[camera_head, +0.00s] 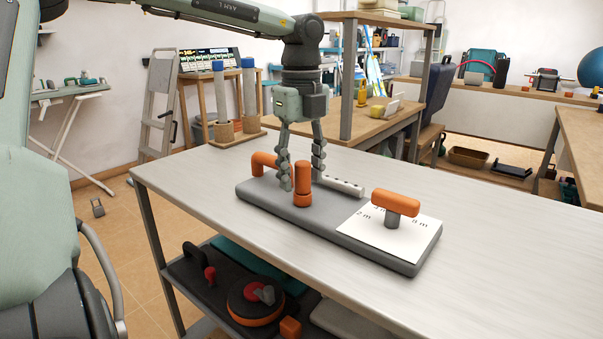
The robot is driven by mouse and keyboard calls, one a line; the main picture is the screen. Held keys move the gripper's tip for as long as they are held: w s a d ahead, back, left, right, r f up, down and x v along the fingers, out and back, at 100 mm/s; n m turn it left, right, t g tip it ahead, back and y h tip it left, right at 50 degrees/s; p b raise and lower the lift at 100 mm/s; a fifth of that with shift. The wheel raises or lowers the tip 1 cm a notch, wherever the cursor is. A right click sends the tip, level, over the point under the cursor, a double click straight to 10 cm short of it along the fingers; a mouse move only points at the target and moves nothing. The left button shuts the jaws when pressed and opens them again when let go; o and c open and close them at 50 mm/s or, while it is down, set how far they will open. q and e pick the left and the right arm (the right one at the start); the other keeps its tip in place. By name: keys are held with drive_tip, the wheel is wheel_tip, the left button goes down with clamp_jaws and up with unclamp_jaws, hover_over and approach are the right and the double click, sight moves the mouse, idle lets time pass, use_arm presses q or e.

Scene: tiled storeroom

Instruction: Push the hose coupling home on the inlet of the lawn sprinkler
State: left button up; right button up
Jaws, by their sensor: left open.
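The sprinkler assembly stands on a dark grey base (290,223) on the table. An upright orange cylinder (303,178) with an orange collar (302,200) rises near its front edge; I cannot tell for sure whether this is the hose coupling. A bent orange piece (264,161) stands at the base's left end, partly hidden by a finger. A pale bar with a row of holes (341,186) lies behind the cylinder. My left gripper (302,183) points down, open. Its fingers appear on either side of the cylinder; contact and depth are unclear. My right gripper is out of view.
An orange T-shaped handle (396,202) stands on a grey stem over a white marked card (372,234) at the base's right end. The pale tabletop (480,270) is clear around the base. A lower shelf (220,288) holds a round orange-and-black item. A wooden shelf post stands behind.

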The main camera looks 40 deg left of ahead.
use_arm(q)
wheel_tip(320, 180, up, 12)
drive_tip(key=shift+f, duration=0.2)
drive_tip(key=shift+r, duration=0.1)
idle(0.5)
